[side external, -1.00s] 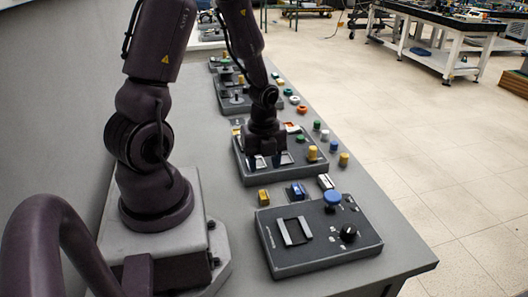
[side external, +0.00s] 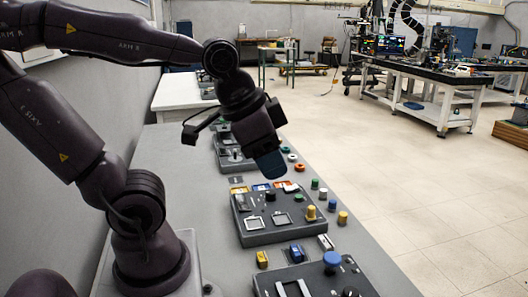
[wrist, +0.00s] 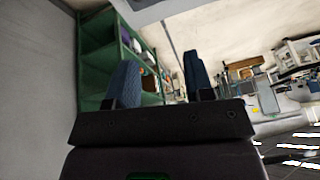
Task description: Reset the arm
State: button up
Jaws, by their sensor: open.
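My gripper (side external: 270,164) hangs in the air above the middle grey panel in the side external view, tilted, with blue fingertips. In the wrist view my gripper (wrist: 160,85) shows two blue fingers spread wide apart with nothing between them. It touches nothing. My arm is raised, with its forearm reaching across the top left of the side external view.
The middle panel (side external: 290,233) carries square frames, a black knob and a yellow post. A nearer panel (side external: 317,288) has a blue knob. Several coloured pegs and blocks lie on the grey bench (side external: 190,200). The wrist view shows green shelves (wrist: 95,60).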

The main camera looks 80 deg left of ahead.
jog(key=shift+s+d+r+n+h, duration=0.3)
jog(key=shift+s+d+r+n, duration=0.35)
jog(key=shift+n, duration=0.15)
dwell(0.7)
